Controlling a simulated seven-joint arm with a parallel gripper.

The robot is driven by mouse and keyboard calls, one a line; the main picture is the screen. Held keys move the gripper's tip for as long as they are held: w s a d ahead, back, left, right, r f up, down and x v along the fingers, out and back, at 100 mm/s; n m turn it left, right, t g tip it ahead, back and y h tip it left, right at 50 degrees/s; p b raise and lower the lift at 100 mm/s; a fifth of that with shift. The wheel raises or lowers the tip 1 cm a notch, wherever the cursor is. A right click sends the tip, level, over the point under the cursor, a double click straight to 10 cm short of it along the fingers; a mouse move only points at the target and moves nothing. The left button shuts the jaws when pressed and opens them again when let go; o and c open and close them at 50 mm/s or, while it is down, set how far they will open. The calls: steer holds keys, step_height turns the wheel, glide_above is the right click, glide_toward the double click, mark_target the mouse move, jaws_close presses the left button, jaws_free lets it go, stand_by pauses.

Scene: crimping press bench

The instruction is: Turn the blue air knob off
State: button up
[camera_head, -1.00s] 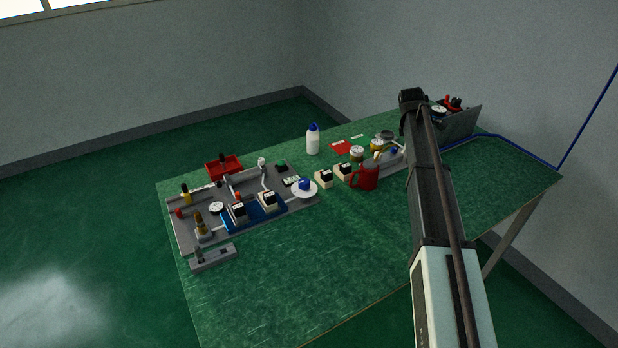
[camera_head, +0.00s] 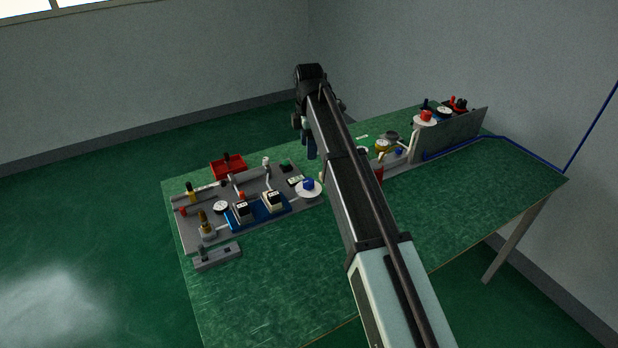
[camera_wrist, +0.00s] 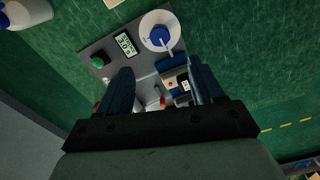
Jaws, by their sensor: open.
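A blue knob (camera_head: 308,184) sits on a white round dial at the right end of the grey fixture plate. It also shows in the wrist view (camera_wrist: 160,36), ahead of my fingers, with a white pointer. A second, smaller blue piece (camera_head: 398,152) shows beside the gauges further right; I cannot tell which one is the air knob. My gripper (camera_wrist: 162,82) is open and empty, above the plate's far side. In the head view my gripper (camera_head: 310,142) is partly hidden by my arm and stands above and behind the dial, apart from it.
The plate carries a small display (camera_wrist: 125,44), a green button (camera_wrist: 98,62) and a blue block with white-faced units (camera_head: 271,200). A red tray (camera_head: 229,165) stands behind it. A white bottle (camera_wrist: 28,12) is nearby. A blue hose (camera_head: 520,150) runs right.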

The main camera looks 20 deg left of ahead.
mark_target(309, 180)
step_height(309, 180, down, 13)
steer(key=shift+r, duration=0.1)
stand_by(0.4)
steer(key=c, duration=1.1)
